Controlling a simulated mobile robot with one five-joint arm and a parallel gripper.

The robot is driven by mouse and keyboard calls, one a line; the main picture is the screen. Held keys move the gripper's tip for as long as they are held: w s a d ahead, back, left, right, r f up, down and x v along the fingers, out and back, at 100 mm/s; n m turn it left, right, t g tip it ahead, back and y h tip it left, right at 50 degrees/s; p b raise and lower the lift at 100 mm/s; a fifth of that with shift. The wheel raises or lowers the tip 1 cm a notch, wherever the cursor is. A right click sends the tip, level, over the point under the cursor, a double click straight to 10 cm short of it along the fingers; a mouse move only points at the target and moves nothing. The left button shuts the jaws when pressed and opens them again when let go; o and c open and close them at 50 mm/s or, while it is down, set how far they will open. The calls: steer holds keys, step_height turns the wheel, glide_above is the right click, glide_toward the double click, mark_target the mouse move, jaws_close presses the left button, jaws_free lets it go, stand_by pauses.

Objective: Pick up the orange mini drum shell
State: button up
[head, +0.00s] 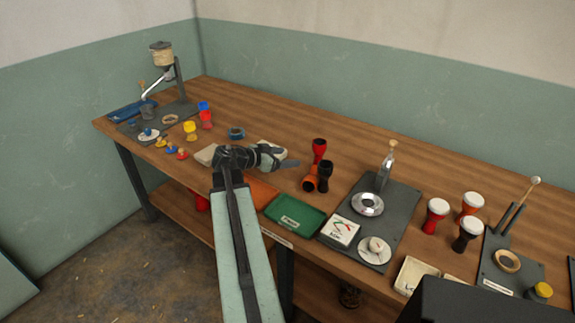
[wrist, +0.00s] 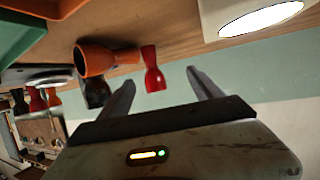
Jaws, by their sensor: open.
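The orange mini drum shell (head: 311,172) lies on its side on the table in the head view, with a dark open end facing the front. A red shell (head: 319,148) stands behind it and a black shell (head: 326,172) is close at its right. In the wrist view, which looks tilted over, the orange shell (wrist: 96,60) is at upper left, beside the red shell (wrist: 153,72); the black shell (wrist: 92,92) is partly hidden. My gripper (head: 289,164) is open and empty, just left of the orange shell. Its fingers (wrist: 160,79) are apart in the wrist view.
A green tray (head: 296,214) and an orange tray (head: 262,193) lie in front. A dark board (head: 402,205) with a metal ring is at the right. A pale block (head: 206,155) lies left of my gripper. The table behind the shells is clear.

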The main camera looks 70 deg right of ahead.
steer(key=b+x, duration=0.1)
steer(key=x, duration=0.2)
steer(key=shift+s+d+f, duration=0.1)
steer(key=shift+d+f, duration=0.15)
jaws_close()
stand_by(1.0)
jaws_free()
steer(key=shift+r, duration=0.1)
